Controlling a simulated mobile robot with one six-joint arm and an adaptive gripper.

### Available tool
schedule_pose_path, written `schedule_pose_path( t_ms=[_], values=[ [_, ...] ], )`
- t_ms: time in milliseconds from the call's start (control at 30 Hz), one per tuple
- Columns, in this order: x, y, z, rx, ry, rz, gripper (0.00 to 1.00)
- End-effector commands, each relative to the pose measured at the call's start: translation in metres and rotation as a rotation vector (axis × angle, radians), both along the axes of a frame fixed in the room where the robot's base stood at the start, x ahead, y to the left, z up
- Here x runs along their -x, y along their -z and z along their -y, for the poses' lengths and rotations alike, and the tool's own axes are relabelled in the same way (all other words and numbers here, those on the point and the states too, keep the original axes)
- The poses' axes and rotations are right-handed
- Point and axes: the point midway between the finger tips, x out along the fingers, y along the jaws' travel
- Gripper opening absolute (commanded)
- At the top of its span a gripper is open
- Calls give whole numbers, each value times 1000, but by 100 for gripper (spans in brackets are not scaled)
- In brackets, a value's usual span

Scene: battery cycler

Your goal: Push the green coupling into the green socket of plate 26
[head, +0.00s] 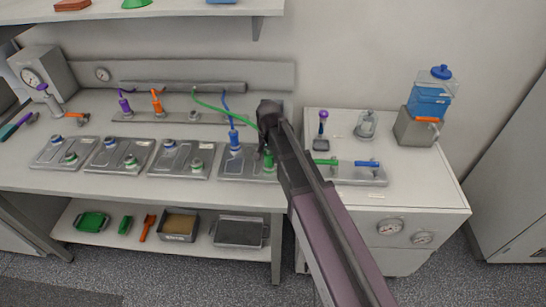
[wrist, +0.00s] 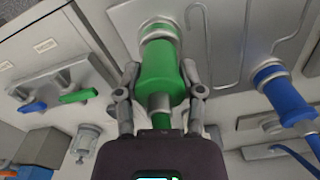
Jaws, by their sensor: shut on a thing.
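The green coupling (wrist: 158,75) is between the fingers of my gripper (wrist: 160,90) in the wrist view, and the gripper is shut on it. The coupling's far end meets a pale ringed socket (wrist: 158,30) on a grey plate (wrist: 210,40); I cannot tell how deep it sits. In the head view the coupling (head: 269,160) shows low beside my gripper (head: 266,150), over the rightmost plate (head: 229,173) of the row. A green hose (head: 225,111) runs from the back rail towards my gripper. No plate number is readable.
A blue coupling (head: 234,141) stands on the same plate, left of the green one; it also shows in the wrist view (wrist: 282,92). Several similar plates (head: 180,158) lie to the left. A panel with green and blue handles (head: 350,174) lies to the right.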

Motion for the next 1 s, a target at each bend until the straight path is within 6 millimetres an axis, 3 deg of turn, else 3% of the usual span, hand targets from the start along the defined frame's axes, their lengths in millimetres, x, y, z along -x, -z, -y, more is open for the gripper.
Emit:
schedule_pose_path(
  t_ms=[467,500,600,933,967,1000],
  values=[
    [0,4,0,0,0,0,0],
    [0,4,0,0,0,0,59],
    [0,4,0,0,1,0,89],
    [0,4,0,0,1,0,90],
    [0,4,0,0,1,0,99],
    [0,4,0,0,1,0,100]
  ],
)
